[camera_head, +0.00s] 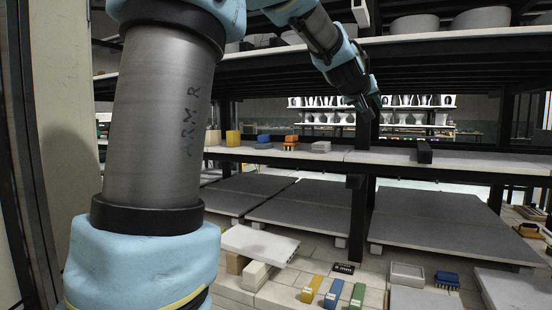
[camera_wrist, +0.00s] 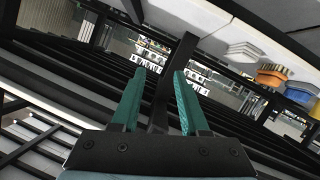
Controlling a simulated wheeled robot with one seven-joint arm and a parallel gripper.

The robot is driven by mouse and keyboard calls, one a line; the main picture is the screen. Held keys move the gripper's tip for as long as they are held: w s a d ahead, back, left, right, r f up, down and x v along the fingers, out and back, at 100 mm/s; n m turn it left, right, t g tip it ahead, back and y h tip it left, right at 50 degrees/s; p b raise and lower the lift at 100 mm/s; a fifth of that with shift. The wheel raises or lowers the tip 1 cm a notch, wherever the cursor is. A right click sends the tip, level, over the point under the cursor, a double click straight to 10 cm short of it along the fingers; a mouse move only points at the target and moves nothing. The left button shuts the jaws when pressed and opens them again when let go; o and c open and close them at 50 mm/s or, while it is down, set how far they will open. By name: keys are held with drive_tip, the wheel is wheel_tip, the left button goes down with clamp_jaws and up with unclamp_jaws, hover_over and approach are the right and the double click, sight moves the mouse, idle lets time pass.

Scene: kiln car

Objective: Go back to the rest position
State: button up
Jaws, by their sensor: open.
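My gripper (camera_head: 372,103) hangs in front of the upright post of the kiln car, just below the top shelf and above the middle shelf. In the wrist view its two green fingers (camera_wrist: 158,100) stand apart with nothing between them. A dark post (camera_wrist: 176,75) shows beyond the gap. My arm fills the left of the head view and hides part of the shelves there.
Below are large grey slabs (camera_head: 430,222). Coloured bars (camera_head: 333,292) and a blue piece (camera_head: 447,279) lie lower down. Bowls (camera_head: 414,23) stand on the top shelf.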

drive_tip(key=s+a+f+g+y+p, duration=0.1)
drive_tip(key=s+a+f+g+y, duration=0.1)
drive_tip(key=a+f, duration=0.7)
drive_tip(key=s+a+f+g+y+p, duration=0.1)
drive_tip(key=s+a+f+g+y, duration=0.15)
drive_tip(key=a+f, duration=0.6)
drive_tip(key=s+a+f+g+y+p, duration=0.1)
drive_tip(key=s+a+f+g, duration=0.1)
drive_tip(key=s+a+f, duration=0.5)
drive_tip(key=s+a+f+n+g+y+p, duration=0.1)
drive_tip(key=s+a+f+g+y, duration=0.1)
drive_tip(key=s+a+f, duration=0.5)
drive_tip(key=s+f+g, duration=0.1)
drive_tip(key=s, duration=0.4)
drive_tip(key=shift+a+f+g, duration=0.25)
drive_tip(key=shift+f+g, duration=0.05)
drive_tip(key=shift+g, duration=0.05)
drive_tip(key=shift+y, duration=0.25)
